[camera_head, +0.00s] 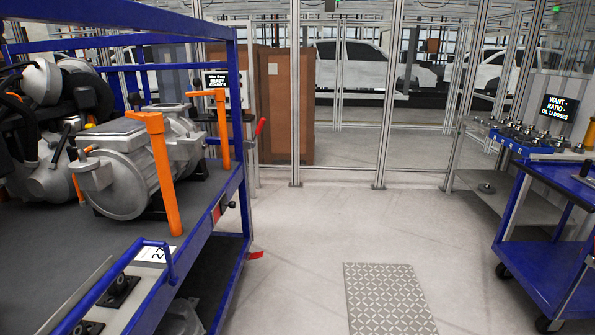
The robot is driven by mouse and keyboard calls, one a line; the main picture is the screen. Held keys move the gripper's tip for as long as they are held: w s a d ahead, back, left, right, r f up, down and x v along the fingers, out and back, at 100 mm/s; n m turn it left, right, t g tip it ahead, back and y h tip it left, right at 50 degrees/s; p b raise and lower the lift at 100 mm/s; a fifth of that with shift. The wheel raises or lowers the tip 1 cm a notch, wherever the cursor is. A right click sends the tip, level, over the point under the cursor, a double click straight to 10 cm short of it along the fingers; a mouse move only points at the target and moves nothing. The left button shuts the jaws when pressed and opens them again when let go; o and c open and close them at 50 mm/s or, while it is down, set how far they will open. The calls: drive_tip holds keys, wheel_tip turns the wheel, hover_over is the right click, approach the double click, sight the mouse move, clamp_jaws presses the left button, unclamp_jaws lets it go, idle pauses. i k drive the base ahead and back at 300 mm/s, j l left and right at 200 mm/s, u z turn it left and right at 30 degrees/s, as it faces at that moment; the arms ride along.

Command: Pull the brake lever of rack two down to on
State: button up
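A blue rack (203,220) fills the left side, with a dark shelf bearing grey drive units. A white label (155,254) on its near end shows a figure that looks like a 2; the rest is hard to read. A red-handled lever (260,127) stands tilted upward near the rack's far right corner. I cannot tell whether it is the brake lever. A small black knob (231,204) with a red plate (217,213) is on the rack's right side. A red piece (256,254) sits low by the far corner. My gripper is not in view.
Orange upright posts (162,172) stand on the rack's shelf. A blue cart (547,255) stands at the right, beside a grey bench (500,197). A patterned floor plate (390,299) lies between. The middle floor is clear up to the fence posts (295,90).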

sight(262, 121)
drive_tip(key=i+u, duration=0.3)
drive_tip(key=i, duration=0.65)
drive_tip(key=i+l+u, duration=0.25)
drive_tip(key=i, duration=0.65)
drive_tip(key=i+j, duration=0.15)
drive_tip(key=i, duration=0.25)
drive_tip(key=i+j+z, duration=0.1)
drive_tip(key=i, duration=0.3)
drive_tip(key=j, duration=0.1)
